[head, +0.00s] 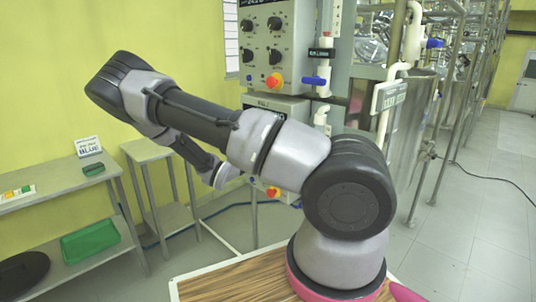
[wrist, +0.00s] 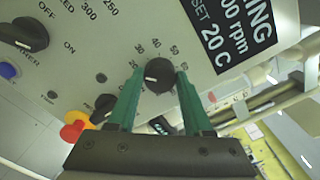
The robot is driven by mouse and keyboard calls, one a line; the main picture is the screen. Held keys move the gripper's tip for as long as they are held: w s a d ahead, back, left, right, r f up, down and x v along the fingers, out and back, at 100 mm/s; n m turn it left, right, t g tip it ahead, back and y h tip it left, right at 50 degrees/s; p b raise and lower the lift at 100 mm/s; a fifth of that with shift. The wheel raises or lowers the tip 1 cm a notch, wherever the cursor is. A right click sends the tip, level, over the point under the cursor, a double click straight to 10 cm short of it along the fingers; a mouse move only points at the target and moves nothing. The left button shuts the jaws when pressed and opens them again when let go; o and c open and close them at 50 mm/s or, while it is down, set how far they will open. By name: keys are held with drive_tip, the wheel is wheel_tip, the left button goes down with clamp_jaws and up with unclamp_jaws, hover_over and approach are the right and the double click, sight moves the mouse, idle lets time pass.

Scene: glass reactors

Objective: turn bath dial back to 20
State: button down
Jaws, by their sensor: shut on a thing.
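The bath dial (wrist: 158,72) is a round black knob on a light grey panel, in the wrist view. Numbers from about 20 to 60 ring it. A small light mark shows on its left side; its exact reading is hard to tell. My gripper (wrist: 160,76) has green fingers, one on each side of the dial, shut on it. A black label (wrist: 228,32) beside the dial reads "SET 20 C". In the head view my arm hides the gripper and the dial.
More black knobs (wrist: 24,35) and a red-and-yellow stop button (wrist: 75,130) sit on the same panel. In the head view, an upper control box (head: 268,42) and a blue-handled valve (head: 314,81) stand close to my arm. Side tables (head: 60,185) are at left.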

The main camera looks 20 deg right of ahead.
drive_tip(key=shift+a+f+n, duration=0.1)
drive_tip(key=shift+n, duration=0.2)
drive_tip(key=shift+c, duration=1.6)
unclamp_jaws()
drive_tip(key=v, duration=1)
drive_tip(key=shift+a, duration=0.35)
drive_tip(key=shift+s, duration=0.2)
